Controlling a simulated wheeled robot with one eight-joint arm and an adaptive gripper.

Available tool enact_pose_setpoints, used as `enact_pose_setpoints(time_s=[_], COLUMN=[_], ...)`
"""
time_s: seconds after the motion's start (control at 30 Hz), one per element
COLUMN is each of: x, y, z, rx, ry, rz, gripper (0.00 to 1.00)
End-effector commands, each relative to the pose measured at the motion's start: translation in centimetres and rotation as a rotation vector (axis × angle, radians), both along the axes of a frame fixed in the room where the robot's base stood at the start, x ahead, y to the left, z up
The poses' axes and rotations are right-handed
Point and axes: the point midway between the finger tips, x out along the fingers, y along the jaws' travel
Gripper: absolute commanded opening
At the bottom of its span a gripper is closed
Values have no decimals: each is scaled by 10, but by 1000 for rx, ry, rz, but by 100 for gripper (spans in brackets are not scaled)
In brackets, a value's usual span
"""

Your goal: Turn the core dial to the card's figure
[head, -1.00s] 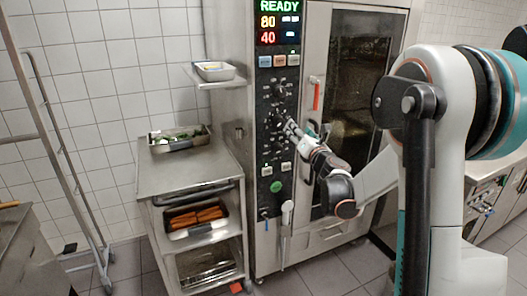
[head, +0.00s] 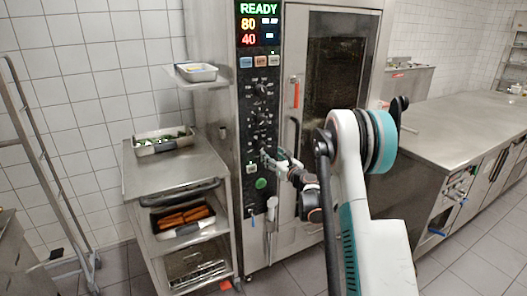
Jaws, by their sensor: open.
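The oven's dark control panel (head: 260,105) stands in the middle of the head view. It carries a column of black dials, with an upper dial (head: 262,88) and a middle dial (head: 264,117) clear of my arm. I cannot read which one is the core dial. My gripper (head: 268,157) is open, in front of the lower part of the panel, and hides part of it. Whether it touches a dial there is too small to tell. The display (head: 259,24) reads READY, 80 and 40. I cannot make out a card with a figure.
A steel trolley (head: 178,170) stands left of the oven, with a pan of greens (head: 163,141) on top. A small shelf tray (head: 196,72) juts out above it. The oven door handle (head: 295,138) is close beside my gripper. A long worktop (head: 455,125) stands right.

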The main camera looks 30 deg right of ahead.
Motion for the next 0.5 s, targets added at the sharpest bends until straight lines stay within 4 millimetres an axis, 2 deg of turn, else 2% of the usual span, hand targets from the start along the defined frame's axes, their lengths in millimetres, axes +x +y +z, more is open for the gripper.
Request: enact_pose_setpoints(time_s=[0.2, 0.4, 0.5], x=[43, 70, 78], y=[2, 3, 3], z=[-2, -1, 0], rx=[1, 1, 1], ry=[0, 0, 0], rz=[1, 0, 0], gripper=[55, 55, 55])
